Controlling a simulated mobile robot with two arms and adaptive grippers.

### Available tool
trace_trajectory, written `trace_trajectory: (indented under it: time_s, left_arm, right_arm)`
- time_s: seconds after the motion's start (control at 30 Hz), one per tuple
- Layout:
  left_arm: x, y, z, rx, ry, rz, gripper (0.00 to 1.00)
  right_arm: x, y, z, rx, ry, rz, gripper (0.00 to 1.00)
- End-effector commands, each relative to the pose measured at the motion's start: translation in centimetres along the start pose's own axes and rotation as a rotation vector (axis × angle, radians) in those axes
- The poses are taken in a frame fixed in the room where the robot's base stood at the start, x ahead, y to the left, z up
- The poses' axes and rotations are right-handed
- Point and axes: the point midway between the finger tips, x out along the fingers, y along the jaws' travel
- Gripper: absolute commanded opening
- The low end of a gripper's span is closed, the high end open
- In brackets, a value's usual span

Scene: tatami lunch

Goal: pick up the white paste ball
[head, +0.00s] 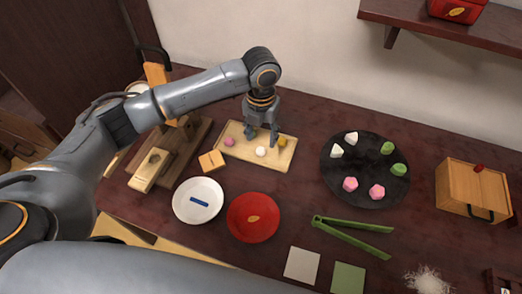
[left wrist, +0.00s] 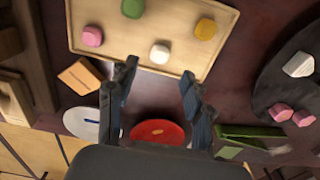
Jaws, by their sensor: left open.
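The white paste ball (head: 261,152) sits on a pale wooden tray (head: 279,162), near its front edge. In the left wrist view the white ball (left wrist: 160,53) lies just beyond the fingertips, between their lines. My left gripper (head: 263,138) points down over the tray, open and empty. Its two spread fingers (left wrist: 157,80) show in the wrist view, apart from the ball. A pink ball (head: 229,142) and a yellow ball (head: 282,142) are on the same tray. A green ball (left wrist: 132,8) shows behind in the wrist view; in the head view the gripper hides it. My right gripper is not in view.
A small wooden block (head: 212,161) stands left of the tray. A white plate (head: 183,214) and a red plate (head: 253,232) are in front. Green tongs (head: 350,229) lie front right. A dark round plate (head: 365,165) with several sweets and a wooden box (head: 465,188) stand right.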

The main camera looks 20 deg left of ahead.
Motion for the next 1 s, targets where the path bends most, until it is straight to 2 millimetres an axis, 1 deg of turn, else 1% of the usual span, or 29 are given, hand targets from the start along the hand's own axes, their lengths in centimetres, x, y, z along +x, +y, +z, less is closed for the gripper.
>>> trace_trajectory:
  time_s: [0.17,0.4,0.5,0.73,0.93,1.0]
  left_arm:
    - [1.4,0.0,-0.2,0.0,0.003,0.0,0.51]
    - [4.9,0.1,-0.5,-0.001,0.002,0.001,0.51]
    - [5.5,0.1,-0.4,0.0,0.0,0.001,0.51]
    - [5.6,0.1,-0.4,0.0,-0.001,0.0,0.51]
    - [5.5,0.1,-0.4,0.0,-0.001,0.0,0.1]
    - [5.5,0.1,-0.4,0.0,-0.001,0.0,0.08]
  right_arm:
    - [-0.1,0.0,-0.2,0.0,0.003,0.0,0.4]
    - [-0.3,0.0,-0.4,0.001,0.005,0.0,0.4]
    - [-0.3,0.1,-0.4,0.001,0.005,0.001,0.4]
    - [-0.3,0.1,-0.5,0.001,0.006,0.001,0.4]
    - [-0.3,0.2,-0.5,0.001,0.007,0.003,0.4]
    - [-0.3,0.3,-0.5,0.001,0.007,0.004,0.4]
